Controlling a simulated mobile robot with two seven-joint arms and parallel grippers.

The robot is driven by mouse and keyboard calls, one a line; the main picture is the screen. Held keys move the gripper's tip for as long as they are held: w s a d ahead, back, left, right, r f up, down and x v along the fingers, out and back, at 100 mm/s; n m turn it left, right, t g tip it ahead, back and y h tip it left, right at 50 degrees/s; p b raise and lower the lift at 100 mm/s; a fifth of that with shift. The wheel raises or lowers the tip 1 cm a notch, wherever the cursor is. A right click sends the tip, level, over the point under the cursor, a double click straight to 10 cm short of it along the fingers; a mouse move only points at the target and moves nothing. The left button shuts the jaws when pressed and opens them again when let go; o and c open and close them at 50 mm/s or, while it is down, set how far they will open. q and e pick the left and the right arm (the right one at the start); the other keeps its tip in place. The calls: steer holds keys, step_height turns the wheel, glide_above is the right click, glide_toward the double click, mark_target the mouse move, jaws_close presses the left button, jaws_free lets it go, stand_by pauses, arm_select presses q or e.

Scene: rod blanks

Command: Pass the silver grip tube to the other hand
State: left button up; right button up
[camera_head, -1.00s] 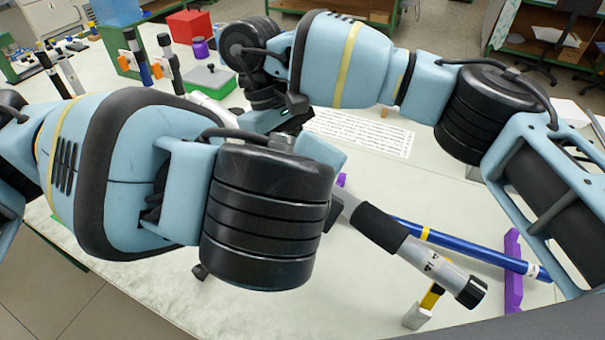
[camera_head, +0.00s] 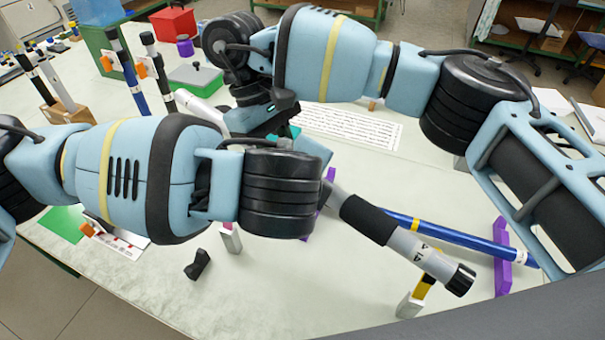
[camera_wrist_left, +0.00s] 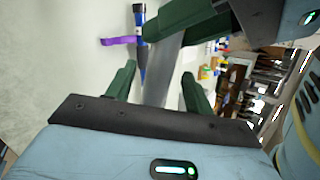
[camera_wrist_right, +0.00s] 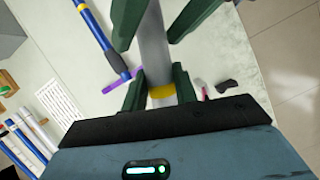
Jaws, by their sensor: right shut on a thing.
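The silver grip tube (camera_head: 412,248), with a black sleeve and a black end cap, slants in the air across the middle of the head view. My right gripper (camera_wrist_right: 160,88) is shut on the tube, close to a yellow band. My left gripper (camera_wrist_left: 158,88) is open, with one finger on each side of the tube and gaps showing. Its fingers also show farther along the tube in the right wrist view. In the head view my left forearm hides most of both grippers and the tube's middle.
A blue tube (camera_head: 455,236) with a yellow band lies on purple supports (camera_head: 502,258) beside the silver tube. A printed sheet (camera_head: 350,128), a green-based box (camera_head: 195,75) and upright rods (camera_head: 128,70) stand farther back. A small black piece (camera_head: 198,264) lies on the clear front table area.

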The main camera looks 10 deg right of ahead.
arm_select(q)
steer(key=c, duration=0.9)
steer(key=shift+c, duration=0.5)
arm_select(e)
steer(key=o, duration=1.1)
steer(key=v, duration=1.2)
